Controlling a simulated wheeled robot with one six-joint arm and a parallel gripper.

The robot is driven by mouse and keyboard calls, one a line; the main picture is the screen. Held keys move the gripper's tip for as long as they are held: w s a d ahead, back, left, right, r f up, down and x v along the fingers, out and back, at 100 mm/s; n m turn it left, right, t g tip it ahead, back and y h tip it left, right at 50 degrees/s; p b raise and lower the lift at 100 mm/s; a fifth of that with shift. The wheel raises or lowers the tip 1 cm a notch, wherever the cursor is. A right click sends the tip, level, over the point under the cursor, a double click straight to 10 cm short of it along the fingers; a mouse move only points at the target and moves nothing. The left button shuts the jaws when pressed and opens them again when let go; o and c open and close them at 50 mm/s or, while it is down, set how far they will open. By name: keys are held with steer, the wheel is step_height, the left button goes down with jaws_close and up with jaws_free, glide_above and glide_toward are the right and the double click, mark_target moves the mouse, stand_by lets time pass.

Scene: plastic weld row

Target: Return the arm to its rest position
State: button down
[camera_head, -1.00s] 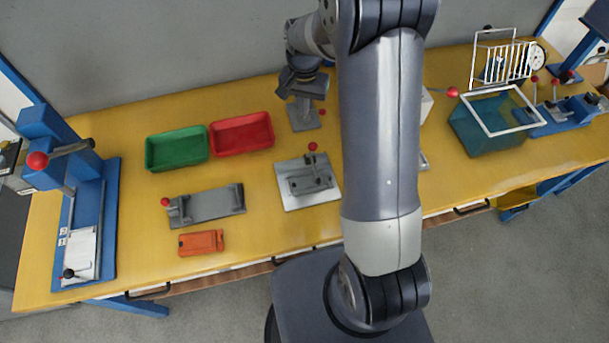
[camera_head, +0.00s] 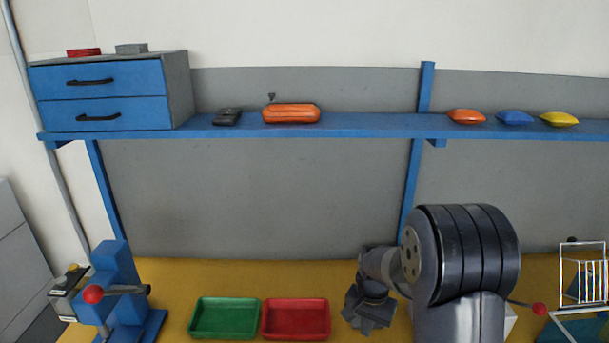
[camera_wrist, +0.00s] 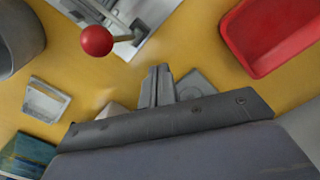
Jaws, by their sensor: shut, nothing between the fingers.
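My arm (camera_head: 460,260) rises from the lower edge of the head view, right of the middle, with its dark ribbed joint uppermost. My gripper (camera_head: 368,312) hangs from it over the yellow bench, just right of the red tray (camera_head: 296,319). In the wrist view my gripper (camera_wrist: 160,76) has its two grey fingers together with nothing between them. The bench top (camera_wrist: 100,78) lies below the fingers. The fingers appear apart from the things around them.
A green tray (camera_head: 224,318) sits left of the red one. A blue lever press (camera_head: 120,290) stands far left. A red-knobbed (camera_wrist: 97,40) clamp is near the fingers in the wrist view. A blue shelf (camera_head: 350,126) with drawers (camera_head: 110,92) crosses the back wall.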

stand_by(0.3)
step_height(320, 180, up, 7)
steer(key=w+p, duration=0.1)
steer(key=p, duration=0.4)
steer(key=w+f+b, duration=0.1)
steer(key=f, duration=0.1)
steer(key=w+f+b, duration=0.1)
steer(key=f+b, duration=0.1)
steer(key=f, duration=0.1)
steer(key=w+f+b, duration=0.1)
steer(key=f, duration=0.2)
steer(key=shift+w+d, duration=0.1)
steer(key=shift+w, duration=0.25)
